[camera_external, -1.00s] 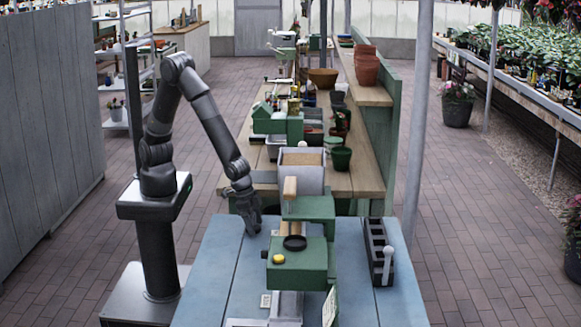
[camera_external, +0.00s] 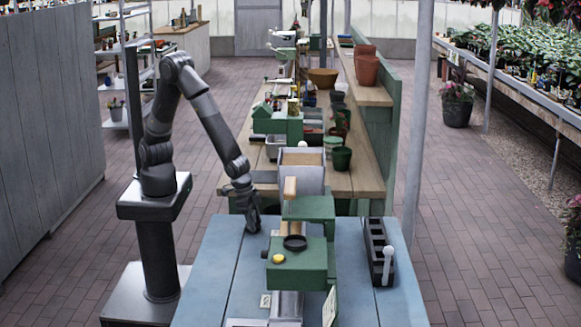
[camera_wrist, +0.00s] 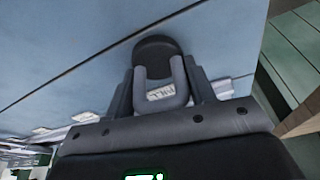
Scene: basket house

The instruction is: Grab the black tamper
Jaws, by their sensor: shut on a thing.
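The black tamper (camera_wrist: 157,48) shows in the wrist view as a dark rounded piece at my fingertips. My gripper (camera_wrist: 160,72) is shut on it, with one finger on each side. In the external view my gripper (camera_external: 252,222) is low over the left far part of the blue table (camera_external: 220,265), left of the green machine. The tamper is too small and dark to make out from my fingers there. I cannot tell whether it touches the table.
A green machine (camera_external: 305,265) with a yellow button and a black ring stands just right of my gripper. A grey bin (camera_external: 302,178) with brown filling stands behind it. A black slotted rack (camera_external: 378,250) is at the right. The table's left front is clear.

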